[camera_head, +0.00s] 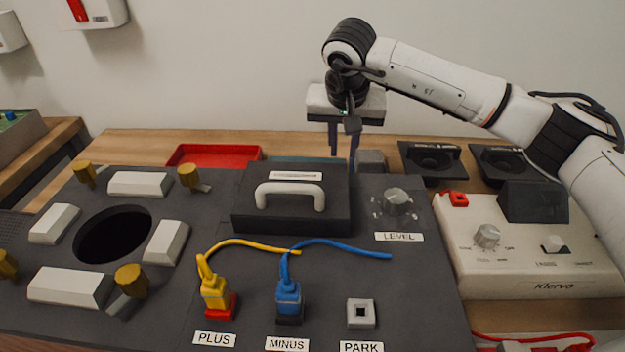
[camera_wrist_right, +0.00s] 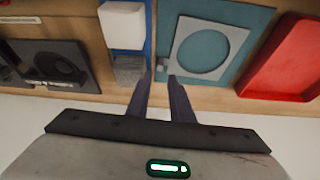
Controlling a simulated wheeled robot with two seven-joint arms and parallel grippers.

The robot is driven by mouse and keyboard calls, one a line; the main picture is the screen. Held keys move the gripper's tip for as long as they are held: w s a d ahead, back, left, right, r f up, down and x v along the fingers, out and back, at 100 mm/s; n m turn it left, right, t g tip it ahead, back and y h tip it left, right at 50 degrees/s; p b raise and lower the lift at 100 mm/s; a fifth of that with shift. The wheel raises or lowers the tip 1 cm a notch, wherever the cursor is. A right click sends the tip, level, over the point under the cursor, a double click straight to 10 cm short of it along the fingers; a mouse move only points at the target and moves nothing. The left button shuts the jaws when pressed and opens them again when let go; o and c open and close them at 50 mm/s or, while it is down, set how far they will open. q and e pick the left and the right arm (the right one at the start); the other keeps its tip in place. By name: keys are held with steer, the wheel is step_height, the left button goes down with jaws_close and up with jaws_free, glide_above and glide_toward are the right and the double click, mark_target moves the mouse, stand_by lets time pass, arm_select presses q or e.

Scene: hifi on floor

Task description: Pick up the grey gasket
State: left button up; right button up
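The grey gasket (camera_wrist_right: 240,37) shows in the right wrist view as a flat, light grey square piece with a large round hole. It lies on a teal mat (camera_wrist_right: 262,20), which shows through the hole. In the head view the gasket is hidden behind the black box with the handle; only a thin strip of teal shows there. My right gripper (camera_head: 343,153) is above the back of the bench. My left gripper is not in view.
A red tray (camera_wrist_right: 292,58) lies right of the mat in the wrist view. A grey block (camera_wrist_right: 130,69) and a white block (camera_wrist_right: 122,25) are left of the fingers. The black lidded box (camera_head: 291,215) and cream device (camera_head: 520,275) stand nearer in the head view.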

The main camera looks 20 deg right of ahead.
steer(key=x, duration=0.6)
steer(key=shift+s+f, duration=0.15)
steer(key=shift+c, duration=0.4)
jaws_close()
